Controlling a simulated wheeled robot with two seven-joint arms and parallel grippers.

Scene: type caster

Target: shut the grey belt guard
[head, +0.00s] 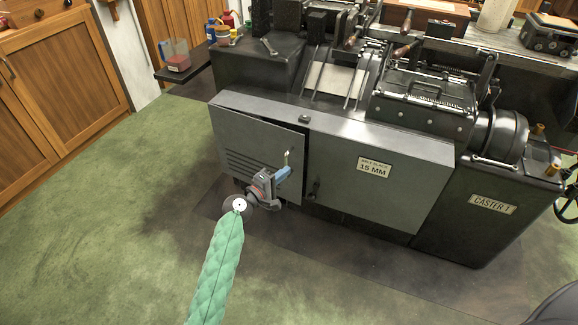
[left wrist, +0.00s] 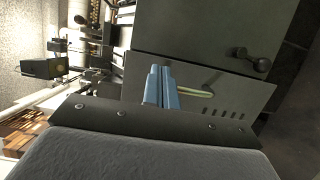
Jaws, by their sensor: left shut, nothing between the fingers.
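The grey belt guard (head: 250,138) is the louvred door on the left of the machine's front. It stands ajar, with a dark gap along its top and right edge. A small pale upright handle (head: 287,156) is near its right edge. My left gripper (head: 284,172) is shut and empty, its blue fingertips just below the handle in the head view. In the left wrist view the blue fingers (left wrist: 160,88) lie together in front of the guard (left wrist: 235,98), beside the handle (left wrist: 197,93). I cannot tell if they touch it. My right gripper is not in view.
Wooden cabinets (head: 60,90) stand left. The green floor (head: 110,220) is clear.

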